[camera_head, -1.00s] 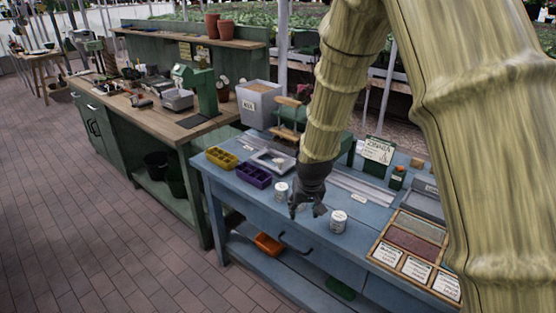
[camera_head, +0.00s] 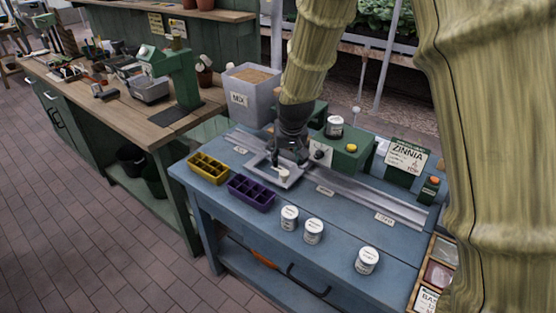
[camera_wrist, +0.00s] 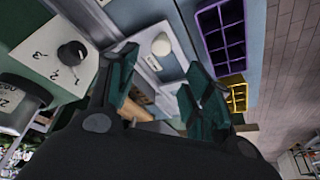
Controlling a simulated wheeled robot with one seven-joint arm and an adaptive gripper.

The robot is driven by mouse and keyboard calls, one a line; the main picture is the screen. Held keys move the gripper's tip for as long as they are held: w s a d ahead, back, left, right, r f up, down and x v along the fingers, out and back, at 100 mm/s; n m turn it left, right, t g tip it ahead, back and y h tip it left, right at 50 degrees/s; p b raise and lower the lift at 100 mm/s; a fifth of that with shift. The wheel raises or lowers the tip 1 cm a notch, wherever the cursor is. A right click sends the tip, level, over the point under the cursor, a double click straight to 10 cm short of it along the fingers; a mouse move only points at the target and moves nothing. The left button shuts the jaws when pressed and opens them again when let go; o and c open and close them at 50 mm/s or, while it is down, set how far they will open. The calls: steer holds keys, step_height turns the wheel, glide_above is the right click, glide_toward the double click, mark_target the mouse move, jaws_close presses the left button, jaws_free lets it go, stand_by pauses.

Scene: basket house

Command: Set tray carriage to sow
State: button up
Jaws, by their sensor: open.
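The tray carriage (camera_head: 263,173) is a pale, shallow frame with a small white knob (camera_head: 284,175) on the grey rail (camera_head: 352,195) of the blue bench. It sits toward the rail's left part, behind the purple cell tray. Small label plates line the rail; the one right of the carriage (camera_head: 325,190) is too small to read surely. My gripper (camera_head: 288,164) points down over the carriage, close to the knob. In the wrist view my gripper (camera_wrist: 163,75) has its fingers apart and empty, and the knob (camera_wrist: 161,44) shows beyond them. Contact cannot be told.
A yellow cell tray (camera_head: 208,167) and a purple one (camera_head: 251,192) lie at the bench's left front. Several white cans, one here (camera_head: 367,261), stand along the front. A green dispenser box (camera_head: 341,150) with a dial and a MIX bin (camera_head: 251,92) stand behind the rail.

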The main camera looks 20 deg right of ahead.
mark_target(284, 172)
steer(key=p+x, duration=0.1)
steer(key=x, duration=0.6)
steer(key=shift+a+f, duration=0.1)
steer(key=shift+f, duration=0.4)
steer(key=shift+s+f, duration=0.15)
steer(key=shift+s, duration=0.1)
steer(key=shift+w+f+p, duration=0.3)
steer(key=shift+w+f, duration=0.25)
steer(key=shift+f, duration=0.2)
steer(key=shift+s+r, duration=0.25)
steer(key=shift+w+f, duration=0.1)
steer(key=shift+w, duration=0.05)
steer(key=c, duration=0.9)
jaws_close()
